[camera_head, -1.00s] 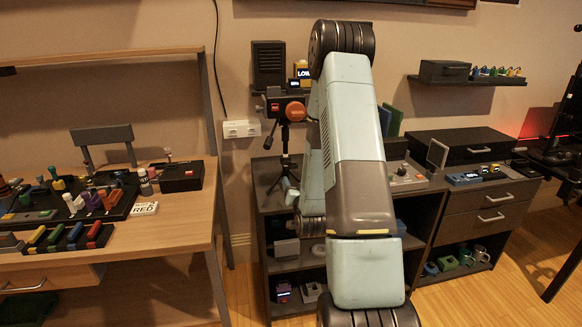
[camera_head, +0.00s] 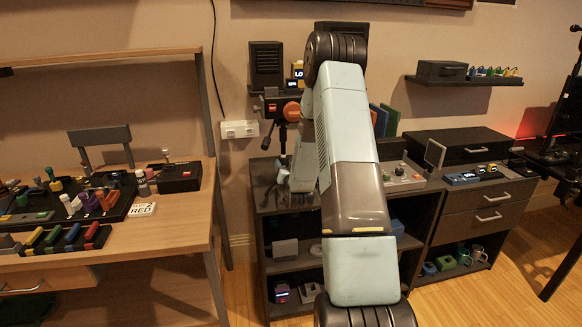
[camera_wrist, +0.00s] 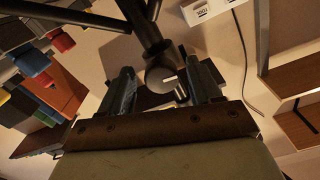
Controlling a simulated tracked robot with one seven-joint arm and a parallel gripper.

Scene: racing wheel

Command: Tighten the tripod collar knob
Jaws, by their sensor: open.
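A dark tripod (camera_head: 283,138) stands on the low dark cabinet in the head view. It bears a black device with an orange-red disc (camera_head: 291,111). In the wrist view the tripod's black column (camera_wrist: 142,25) comes down from the top to a round dark collar knob (camera_wrist: 163,79) with a pale bar-shaped mark. My gripper (camera_wrist: 162,75) is open, with one finger on each side of the knob. I cannot tell whether either finger touches it. In the head view my arm covers part of the tripod and the fingers are hard to make out.
The tripod's legs (camera_wrist: 70,14) spread across the top of the wrist view. The cabinet (camera_head: 290,232) holds several items on its shelves. A control box (camera_head: 402,177) stands on it right of my arm. A wooden desk (camera_head: 170,230) full of small items stands at left.

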